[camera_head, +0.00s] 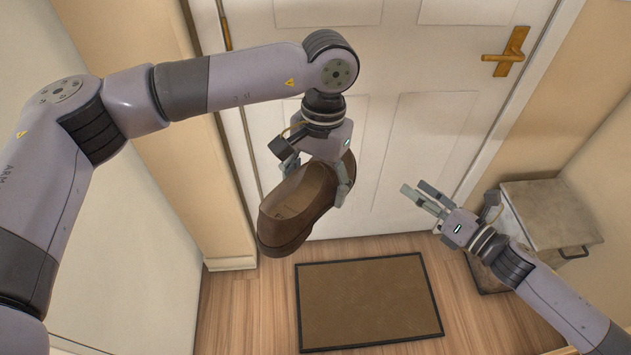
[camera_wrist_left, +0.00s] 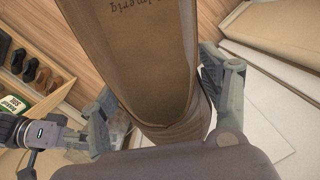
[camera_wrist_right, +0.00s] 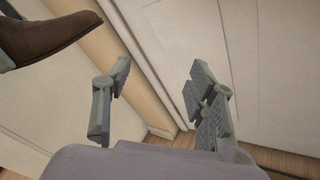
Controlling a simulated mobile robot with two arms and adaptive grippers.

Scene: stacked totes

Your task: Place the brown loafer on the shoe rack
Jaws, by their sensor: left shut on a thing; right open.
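The brown loafer (camera_head: 285,220) hangs in the air in front of the door, sole tilted down, in the head view. My left gripper (camera_head: 316,180) is shut on it, one finger on each side near the heel opening. The loafer (camera_wrist_left: 140,50) fills the middle of the left wrist view and its toe side (camera_wrist_right: 45,35) shows at the upper left of the right wrist view. My right gripper (camera_head: 413,187) is open and empty, to the right of the loafer. A wooden shelf with shoes, seemingly the shoe rack (camera_wrist_left: 52,62), shows at the left wrist view's left edge; the head view does not show it.
Several dark shoes (camera_wrist_left: 30,70) and a green and white box (camera_wrist_left: 13,103) are on that shelf. A brown doormat (camera_head: 370,300) lies on the wood floor. A grey box-like container (camera_head: 553,205) stands at right. A white door (camera_head: 420,120) is behind my grippers.

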